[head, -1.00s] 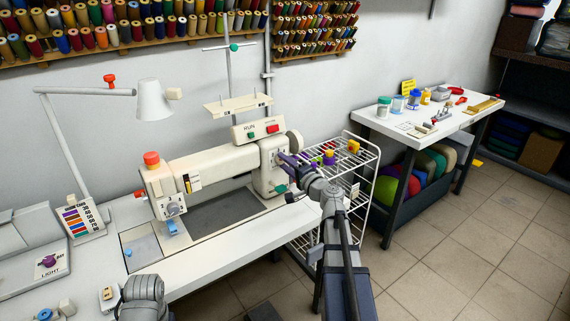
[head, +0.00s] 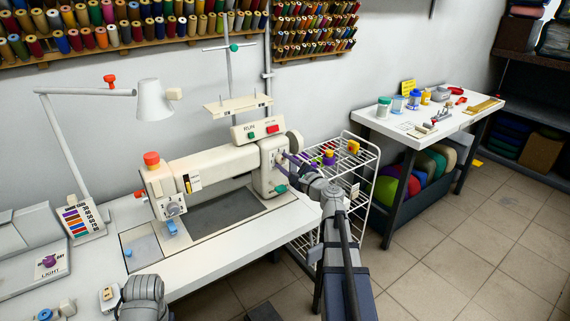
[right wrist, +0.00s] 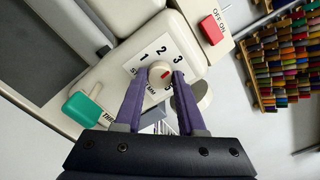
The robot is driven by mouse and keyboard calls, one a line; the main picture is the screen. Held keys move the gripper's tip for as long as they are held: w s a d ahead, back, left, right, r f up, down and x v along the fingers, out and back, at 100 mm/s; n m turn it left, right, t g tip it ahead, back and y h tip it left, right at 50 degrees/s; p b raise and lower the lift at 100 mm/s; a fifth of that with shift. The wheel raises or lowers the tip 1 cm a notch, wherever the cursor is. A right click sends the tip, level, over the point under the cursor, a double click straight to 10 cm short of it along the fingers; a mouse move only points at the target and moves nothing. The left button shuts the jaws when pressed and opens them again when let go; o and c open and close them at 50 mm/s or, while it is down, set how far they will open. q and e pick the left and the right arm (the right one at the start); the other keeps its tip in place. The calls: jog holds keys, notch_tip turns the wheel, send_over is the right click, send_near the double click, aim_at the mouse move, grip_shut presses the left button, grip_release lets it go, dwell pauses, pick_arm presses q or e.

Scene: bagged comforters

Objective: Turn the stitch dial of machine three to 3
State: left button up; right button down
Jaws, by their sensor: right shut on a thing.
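The sewing machine (head: 215,165) stands on the white table, with its stitch dial on the right end of the body. In the right wrist view the stitch dial (right wrist: 159,74) is a small round light knob with a red mark. The numbers 1, 2 and 3 are printed around it, and a further number is partly hidden by a finger. The red mark seems to point roughly toward the 3; its exact angle is too small to tell. My right gripper (right wrist: 159,80), with purple fingers, is shut on the dial. It also shows in the head view (head: 283,158). My left gripper's fingers are not visible.
A green lever (right wrist: 86,108) sits beside the dial, and a red OFF/ON button (right wrist: 212,29) is above it. A white wire rack (head: 362,185) stands right of the machine. A side table (head: 440,128) with jars and tools is farther right.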

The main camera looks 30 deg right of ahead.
jog(key=shift+m, duration=0.5)
dwell(0.3)
jog(key=c, duration=0.5)
grip_release()
jog(key=s, duration=0.7)
jog(key=shift+s+d, duration=0.3)
jog(key=shift+s, duration=0.1)
jog(key=shift+f, duration=0.1)
